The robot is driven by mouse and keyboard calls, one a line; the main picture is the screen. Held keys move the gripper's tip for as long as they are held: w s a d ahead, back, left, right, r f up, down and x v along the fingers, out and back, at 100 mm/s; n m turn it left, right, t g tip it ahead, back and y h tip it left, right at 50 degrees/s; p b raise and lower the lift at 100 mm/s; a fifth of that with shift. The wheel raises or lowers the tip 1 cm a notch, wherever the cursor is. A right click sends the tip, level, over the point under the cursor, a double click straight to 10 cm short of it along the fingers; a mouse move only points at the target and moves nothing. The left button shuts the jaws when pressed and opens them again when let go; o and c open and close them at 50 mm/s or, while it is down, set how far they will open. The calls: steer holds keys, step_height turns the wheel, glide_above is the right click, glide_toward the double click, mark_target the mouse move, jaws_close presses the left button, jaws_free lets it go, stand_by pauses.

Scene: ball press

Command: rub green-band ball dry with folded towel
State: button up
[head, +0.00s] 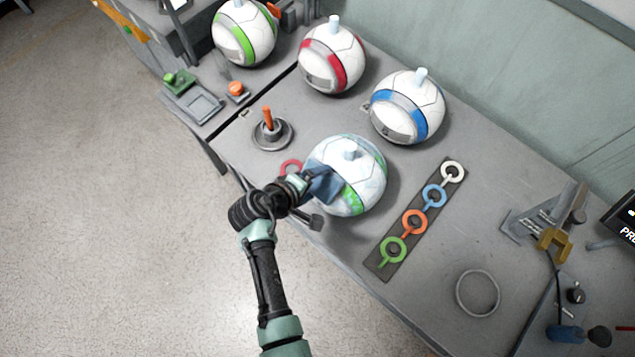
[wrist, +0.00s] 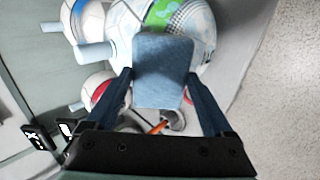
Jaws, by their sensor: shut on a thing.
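A white ball with a green band (head: 366,177) stands near the front edge of the table, a pale blue-white peg on its top. Its band looks mottled with pale patches. The ball also shows at the top of the wrist view (wrist: 205,38). My gripper (head: 305,186) is at the ball's left side, shut on a folded blue towel (head: 325,185). In the wrist view the towel (wrist: 163,72) lies flat between my fingers and covers part of the ball. It overlaps the ball's near left side; I cannot tell how firmly it touches.
Another green-band ball (head: 244,34), a red-band ball (head: 332,57) and a blue-band ball (head: 407,107) stand behind. An orange-handled holder (head: 270,132) is at left. A strip of coloured rings (head: 414,222) and a loose grey ring (head: 478,293) lie right, with bare table between.

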steer(key=shift+s+d+p, duration=0.4)
steer(key=shift+s+d, duration=0.05)
steer(key=shift+d, duration=0.15)
steer(key=shift+s+d+p, duration=0.35)
steer(key=shift+s+d, duration=0.05)
steer(key=shift+d, duration=0.2)
steer(key=shift+w+a+b, duration=0.35)
steer(key=shift+w+a, duration=0.1)
steer(key=shift+a, duration=0.2)
steer(key=shift+w+a+b, duration=0.3)
steer(key=shift+w+a, duration=0.15)
steer(key=shift+a, duration=0.15)
steer(key=shift+r, duration=0.15)
steer(key=shift+p+v, duration=1.05)
steer(key=p+v, duration=0.3)
steer(key=shift+s+a+r, duration=0.2)
steer(key=shift+s+r, duration=0.05)
steer(key=shift+s, duration=0.05)
